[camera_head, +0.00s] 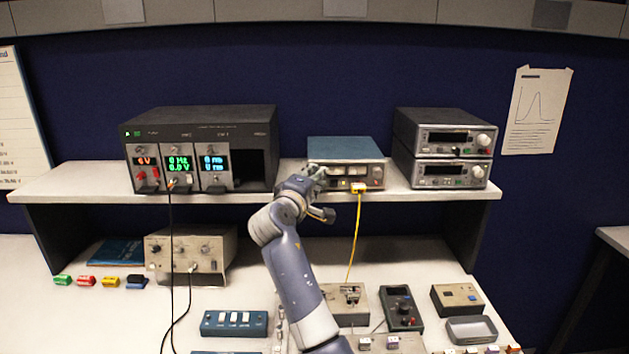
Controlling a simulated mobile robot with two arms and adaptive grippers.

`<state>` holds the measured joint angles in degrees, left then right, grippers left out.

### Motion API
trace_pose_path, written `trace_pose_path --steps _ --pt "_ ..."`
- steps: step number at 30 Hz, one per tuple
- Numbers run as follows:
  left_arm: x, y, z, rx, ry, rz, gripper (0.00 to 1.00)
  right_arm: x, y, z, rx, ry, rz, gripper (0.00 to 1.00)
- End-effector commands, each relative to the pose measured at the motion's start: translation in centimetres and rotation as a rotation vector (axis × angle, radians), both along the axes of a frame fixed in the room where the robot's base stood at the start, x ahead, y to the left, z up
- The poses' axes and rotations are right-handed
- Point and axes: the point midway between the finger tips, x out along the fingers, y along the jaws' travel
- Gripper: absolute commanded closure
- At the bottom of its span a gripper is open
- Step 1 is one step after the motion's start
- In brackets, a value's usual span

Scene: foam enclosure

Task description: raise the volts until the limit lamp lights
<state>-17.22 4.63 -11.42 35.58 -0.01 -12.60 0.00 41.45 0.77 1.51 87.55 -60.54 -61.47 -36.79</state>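The blue-topped bench unit (346,149) stands on the middle of the shelf. Its front has pale meter windows, a small yellowish spot (342,184) that may be a lit lamp, and a knob (376,172) at the right. A yellow plug (358,188) sits at its lower front. My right gripper (322,177) is at the left part of this front and hides the controls there. Its fingers are too small to tell whether they touch or grip anything. I cannot tell which lamp is the limit lamp. My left gripper is not in view.
A dark rack (225,118) with lit green and blue displays stands left on the shelf. Two stacked grey units (445,140) stand right. A yellow cable (354,245) hangs down close to my arm. A beige box (190,250), switch boxes and a handheld meter (401,308) cover the bench.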

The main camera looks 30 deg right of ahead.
Motion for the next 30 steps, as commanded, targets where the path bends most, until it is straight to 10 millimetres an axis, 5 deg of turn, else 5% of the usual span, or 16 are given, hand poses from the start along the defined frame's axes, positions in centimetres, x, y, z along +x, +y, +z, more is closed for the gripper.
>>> trace_pose_path --steps 16,17,19,30 --pt "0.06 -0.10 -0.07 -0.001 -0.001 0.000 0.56 -0.05 -0.05 -0.43 0.030 -0.008 -0.004 1.00" --pt "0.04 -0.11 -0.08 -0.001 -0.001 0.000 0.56 -0.05 -0.05 -0.44 0.031 -0.007 -0.003 0.78" --pt "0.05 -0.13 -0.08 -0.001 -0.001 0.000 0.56 -0.04 -0.05 -0.43 0.030 -0.008 -0.003 0.62" --pt "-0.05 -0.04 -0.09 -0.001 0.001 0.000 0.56 -0.08 0.08 -0.14 0.026 -0.012 -0.001 0.59"
